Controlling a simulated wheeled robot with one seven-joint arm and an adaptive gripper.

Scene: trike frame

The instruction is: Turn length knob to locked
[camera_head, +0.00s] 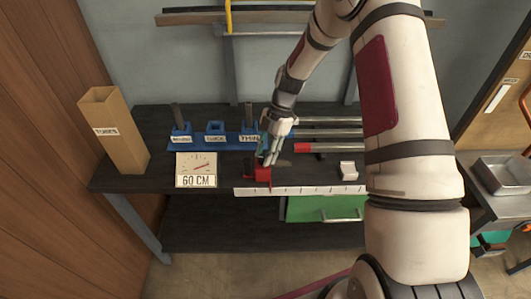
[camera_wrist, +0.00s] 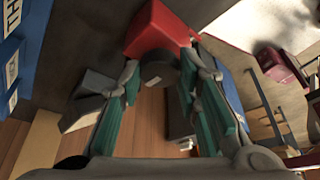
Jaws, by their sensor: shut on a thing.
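A red block (camera_head: 263,174) sits at the left part of the white ruler strip (camera_head: 310,190) on the dark bench's front edge. In the wrist view the red block (camera_wrist: 158,30) has a dark round knob (camera_wrist: 158,69) on it, which I take for the length knob. My gripper (camera_head: 266,158) reaches down onto the block from above. In the wrist view my gripper (camera_wrist: 160,76) has its teal-padded fingers shut on the knob, one on each side. The knob's locked or unlocked marking cannot be made out. In the head view my fingers hide the knob.
A gauge sign reading 60 CM (camera_head: 196,169) stands left of the block. A blue holder (camera_head: 215,141) with labelled slots and several metal tubes (camera_head: 325,133) lie behind. A cardboard tubes box (camera_head: 117,135) is at the left. A small white block (camera_head: 348,171) is at the right.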

